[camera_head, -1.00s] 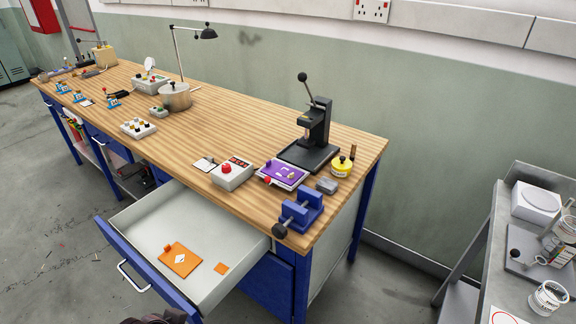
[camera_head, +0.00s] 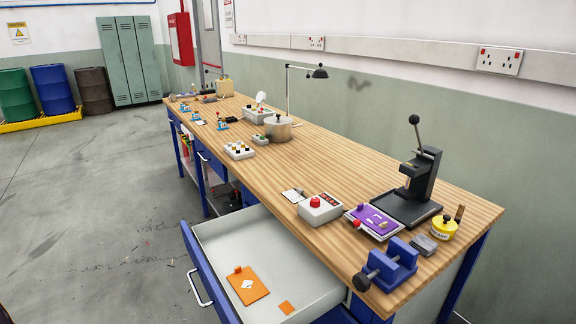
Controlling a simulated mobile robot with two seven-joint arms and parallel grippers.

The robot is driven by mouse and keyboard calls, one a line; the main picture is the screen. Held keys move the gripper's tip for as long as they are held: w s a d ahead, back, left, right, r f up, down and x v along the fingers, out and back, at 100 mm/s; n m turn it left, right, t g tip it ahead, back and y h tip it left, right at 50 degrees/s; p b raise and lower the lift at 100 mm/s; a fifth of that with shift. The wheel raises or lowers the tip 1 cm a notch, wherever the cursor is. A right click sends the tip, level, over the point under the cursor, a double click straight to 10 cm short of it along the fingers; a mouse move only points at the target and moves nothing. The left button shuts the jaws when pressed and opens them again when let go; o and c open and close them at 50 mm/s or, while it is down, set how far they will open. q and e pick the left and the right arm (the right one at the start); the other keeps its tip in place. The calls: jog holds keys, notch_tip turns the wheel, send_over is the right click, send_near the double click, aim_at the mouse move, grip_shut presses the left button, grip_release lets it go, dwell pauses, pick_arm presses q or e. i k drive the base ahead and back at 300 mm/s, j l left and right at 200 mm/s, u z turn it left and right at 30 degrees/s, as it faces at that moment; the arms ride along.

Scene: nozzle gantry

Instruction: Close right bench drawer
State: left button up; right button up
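The right bench drawer (camera_head: 207,240) is pulled out from under the near end of the wooden workbench (camera_head: 345,160). It has a blue front, a light grey inside and a silver handle (camera_head: 200,288) facing left. An orange plate (camera_head: 258,293) with a white diamond mark and a small orange square (camera_head: 286,307) lie in the drawer. Neither of my grippers shows in this view.
A blue vise (camera_head: 390,266), a purple tray (camera_head: 377,219), a grey box with a red button (camera_head: 320,208) and a black press (camera_head: 418,185) stand on the bench's near end. The floor (camera_head: 90,220) left of the drawer is clear.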

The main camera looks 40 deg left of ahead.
aim_at(252, 236)
jog(key=u, duration=1.75)
